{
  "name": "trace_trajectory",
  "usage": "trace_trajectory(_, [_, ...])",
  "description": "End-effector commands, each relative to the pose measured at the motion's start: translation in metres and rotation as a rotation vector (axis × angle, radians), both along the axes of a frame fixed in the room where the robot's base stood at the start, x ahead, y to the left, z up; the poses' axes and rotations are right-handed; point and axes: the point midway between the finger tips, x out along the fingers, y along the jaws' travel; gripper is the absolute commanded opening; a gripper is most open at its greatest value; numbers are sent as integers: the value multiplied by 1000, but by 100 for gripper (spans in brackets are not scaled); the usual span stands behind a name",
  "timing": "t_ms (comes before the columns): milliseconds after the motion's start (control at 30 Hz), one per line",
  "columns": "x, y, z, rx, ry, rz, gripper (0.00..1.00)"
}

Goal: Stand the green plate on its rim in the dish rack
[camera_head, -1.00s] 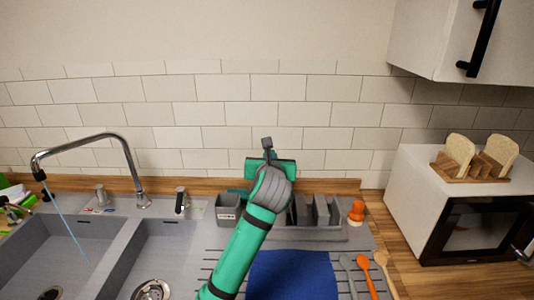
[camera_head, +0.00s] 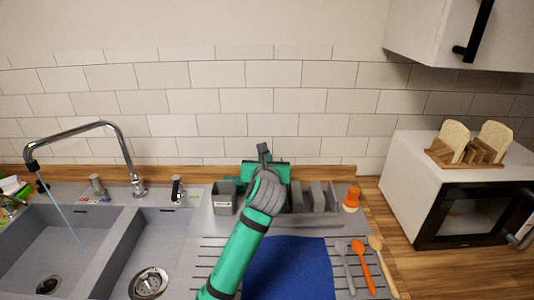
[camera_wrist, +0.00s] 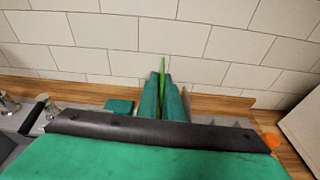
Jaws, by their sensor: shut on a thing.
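The green plate (camera_wrist: 163,66) shows edge-on in the wrist view, a thin bright green upright sliver between my fingers. My gripper (camera_wrist: 162,92) is shut on it. In the head view my teal and grey arm hides the fingers and plate. The grey dish rack (camera_head: 318,197) stands at the back of the drainboard with upright dividers. My gripper is over the left part of the rack. Whether the plate touches the rack is hidden.
A grey cutlery cup (camera_head: 224,200) stands left of my arm, an orange-topped brush (camera_head: 352,197) right of the rack. A blue mat (camera_head: 290,268) and several utensils (camera_head: 362,262) lie in front. The tap (camera_head: 130,165) and sinks are left, a white microwave (camera_head: 455,190) right.

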Motion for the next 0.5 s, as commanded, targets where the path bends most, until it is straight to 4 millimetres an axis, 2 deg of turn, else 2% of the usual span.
trace_trajectory(500, [0, -7, -27, 0, 0, -7, 0])
